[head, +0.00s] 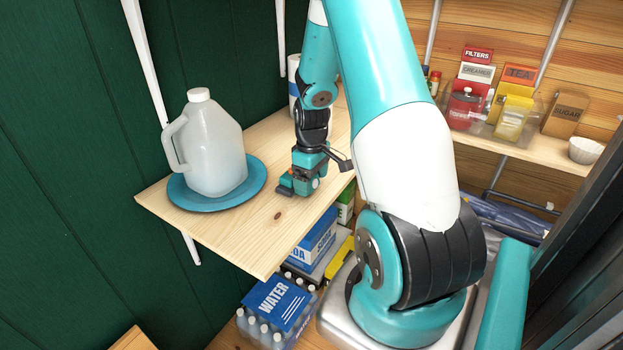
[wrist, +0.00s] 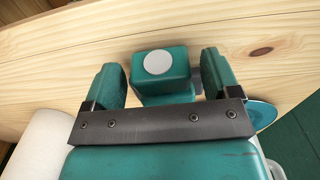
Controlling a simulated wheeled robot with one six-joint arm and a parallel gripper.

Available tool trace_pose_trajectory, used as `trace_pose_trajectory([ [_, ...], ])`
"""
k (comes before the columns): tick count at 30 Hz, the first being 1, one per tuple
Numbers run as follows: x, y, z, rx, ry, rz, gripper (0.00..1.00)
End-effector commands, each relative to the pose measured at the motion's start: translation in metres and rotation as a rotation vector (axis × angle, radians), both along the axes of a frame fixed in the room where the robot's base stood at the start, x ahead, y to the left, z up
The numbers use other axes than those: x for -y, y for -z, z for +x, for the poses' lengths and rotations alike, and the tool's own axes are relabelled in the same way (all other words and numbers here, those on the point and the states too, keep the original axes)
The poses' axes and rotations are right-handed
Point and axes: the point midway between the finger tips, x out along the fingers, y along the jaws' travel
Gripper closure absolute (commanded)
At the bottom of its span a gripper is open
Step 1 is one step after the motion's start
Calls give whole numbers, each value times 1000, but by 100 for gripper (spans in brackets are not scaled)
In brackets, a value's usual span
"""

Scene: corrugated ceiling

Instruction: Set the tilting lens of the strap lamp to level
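The strap lamp (wrist: 172,88) is a small teal block on the wooden shelf, seen in the wrist view. Its head carries a round pale lens (wrist: 158,62) that faces my wrist camera; I cannot tell its exact tilt. My gripper (wrist: 162,80) is open, with one finger on each side of the lamp head. Narrow gaps show between the head and both fingers. The lower part of the lamp is partly hidden behind my gripper's dark bar. In the head view my gripper (head: 303,184) is low over the shelf, and I cannot clearly separate the lamp from the fingers there.
The wooden shelf (head: 277,216) holds a blue plate (head: 253,186) with a white jug (head: 214,150) on it, left of my gripper. A white cylinder (head: 294,100) stands behind my arm. Water bottles (head: 277,312) and boxes stand below. Bare shelf lies in front of my gripper.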

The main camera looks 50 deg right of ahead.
Motion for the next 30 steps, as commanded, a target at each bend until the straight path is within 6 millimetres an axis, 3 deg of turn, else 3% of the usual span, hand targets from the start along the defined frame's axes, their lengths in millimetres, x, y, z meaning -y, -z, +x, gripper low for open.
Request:
trace_pose_trajectory([
  [9, 0, -1, 0, -1, 0, 0, 15],
  [14, 1, -17, 1, 2, 0, -3, 15],
  [30, 1, -145, 0, 3, 0, -4, 15],
])
